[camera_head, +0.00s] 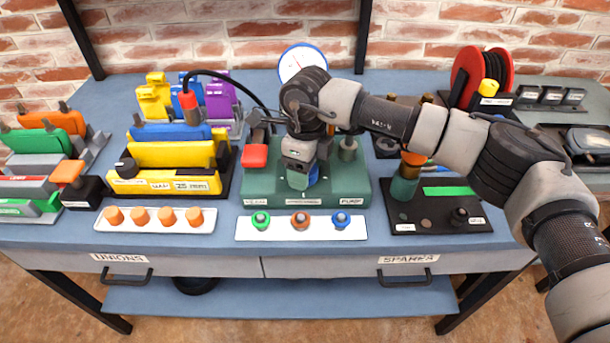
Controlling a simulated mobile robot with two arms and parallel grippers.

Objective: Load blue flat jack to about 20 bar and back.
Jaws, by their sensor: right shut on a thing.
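The blue flat jack (160,132) is a blue slab lying behind yellow slabs in a dark holder at the left. A black hose (232,79) arches from the red-orange fitting (188,103) above it to the green pump base (345,192). A blue-rimmed white gauge (297,58) stands behind the pump; its reading is too small to tell. My left gripper is not in view.
A white strip (248,235) with green, orange and blue fittings lies before the pump. Another white tray (155,227) holds several orange pieces. A red hose reel (466,72) and a black tray (440,226) stand at the right. The front table edge is mostly clear.

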